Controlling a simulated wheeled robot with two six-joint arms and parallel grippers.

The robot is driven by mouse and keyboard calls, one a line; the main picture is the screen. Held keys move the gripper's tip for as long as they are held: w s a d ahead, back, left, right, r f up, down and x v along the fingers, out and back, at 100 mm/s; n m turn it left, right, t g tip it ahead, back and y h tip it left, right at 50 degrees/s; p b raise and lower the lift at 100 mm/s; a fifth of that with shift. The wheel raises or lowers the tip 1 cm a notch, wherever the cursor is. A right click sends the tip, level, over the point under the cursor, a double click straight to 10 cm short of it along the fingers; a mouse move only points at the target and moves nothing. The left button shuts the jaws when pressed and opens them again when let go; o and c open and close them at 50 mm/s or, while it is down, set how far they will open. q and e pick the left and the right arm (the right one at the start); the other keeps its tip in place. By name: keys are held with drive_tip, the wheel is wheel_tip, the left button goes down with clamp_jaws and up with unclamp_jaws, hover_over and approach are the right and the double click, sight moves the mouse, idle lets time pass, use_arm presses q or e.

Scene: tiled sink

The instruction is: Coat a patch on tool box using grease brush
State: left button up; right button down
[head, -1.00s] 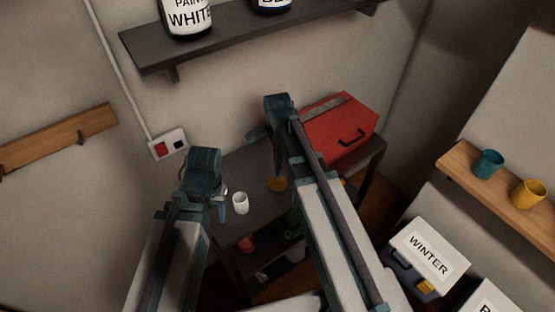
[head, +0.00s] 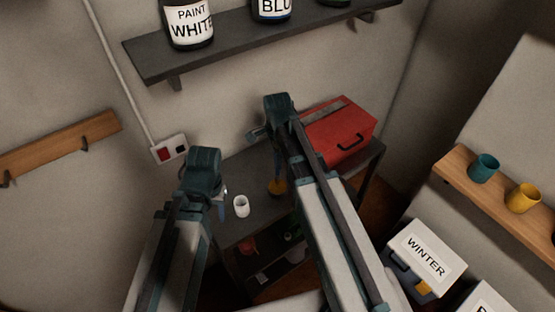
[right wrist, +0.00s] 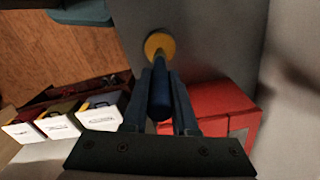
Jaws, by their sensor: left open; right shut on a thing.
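A red tool box (head: 343,136) with a dark handle stands on the dark workbench, against the wall. It also shows in the right wrist view (right wrist: 218,104). My right gripper (head: 277,163) is left of the tool box, above the bench. It is shut on the blue handle (right wrist: 160,92) of the grease brush, whose round yellow-orange end (right wrist: 160,46) points away from the gripper. That end shows below the gripper in the head view (head: 277,187), apart from the tool box. My left gripper (head: 221,194) is open, mostly hidden by its own arm, beside a white cup (head: 241,207).
The dark bench (head: 240,170) has free room behind the cup. A shelf with paint cans (head: 188,25) hangs above. A WINTER box (head: 427,257) and a wooden shelf with cups (head: 485,168) are at right.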

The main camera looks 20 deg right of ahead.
drive_tip(key=shift+r+p, duration=2.05)
drive_tip(key=shift+r, duration=0.25)
use_arm(q)
wheel_tip(320, 180, up, 5)
drive_tip(key=shift+f, duration=0.2)
drive_tip(key=shift+s, duration=0.1)
use_arm(e)
drive_tip(key=shift+f, duration=0.1)
